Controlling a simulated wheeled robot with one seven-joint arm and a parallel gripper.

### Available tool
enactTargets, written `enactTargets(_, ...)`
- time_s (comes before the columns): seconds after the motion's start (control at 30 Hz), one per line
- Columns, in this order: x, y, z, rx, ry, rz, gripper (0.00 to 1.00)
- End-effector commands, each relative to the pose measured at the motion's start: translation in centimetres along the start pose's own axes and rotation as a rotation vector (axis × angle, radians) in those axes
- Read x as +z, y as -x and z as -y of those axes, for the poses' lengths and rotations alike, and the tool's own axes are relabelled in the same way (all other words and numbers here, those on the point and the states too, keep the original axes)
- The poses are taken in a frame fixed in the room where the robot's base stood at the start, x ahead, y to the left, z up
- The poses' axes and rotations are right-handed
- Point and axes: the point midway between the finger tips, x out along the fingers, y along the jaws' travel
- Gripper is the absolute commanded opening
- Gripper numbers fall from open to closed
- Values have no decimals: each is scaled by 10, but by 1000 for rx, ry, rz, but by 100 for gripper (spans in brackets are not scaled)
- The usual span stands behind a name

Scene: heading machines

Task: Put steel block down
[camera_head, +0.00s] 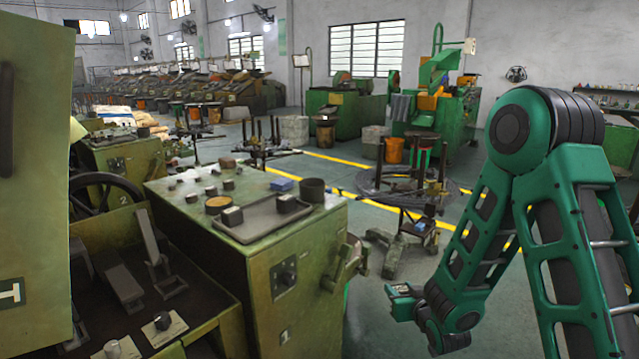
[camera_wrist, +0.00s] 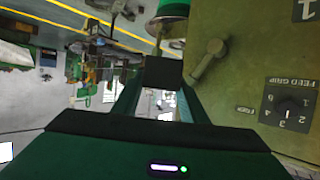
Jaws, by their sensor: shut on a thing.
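My gripper (camera_head: 402,294) is at the right of the machine's front, lower than its top and apart from it in the head view. In the wrist view my gripper (camera_wrist: 160,92) is shut on a dark, square-faced steel block (camera_wrist: 163,72) held between the fingertips. In the head view the held block is too small to make out clearly.
A dark cup (camera_head: 313,190), a blue block (camera_head: 281,184), a brass disc (camera_head: 218,205) and several small dark pieces stand around the tray. A crank handle (camera_head: 345,262) sticks out from the machine's right side. A round metal stand (camera_head: 405,190) is behind my arm.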

Motion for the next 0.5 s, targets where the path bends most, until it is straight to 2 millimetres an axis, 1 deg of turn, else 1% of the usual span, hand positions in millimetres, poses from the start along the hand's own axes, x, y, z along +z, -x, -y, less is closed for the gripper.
enactTargets(0.03,6,-7,-15,22,-11,-1,0)
enactTargets(0.1,12,-16,-30,42,-19,-1,0)
enactTargets(0.4,33,-43,-81,112,-46,-2,0)
enactTargets(0.5,34,-41,-78,106,-46,1,0)
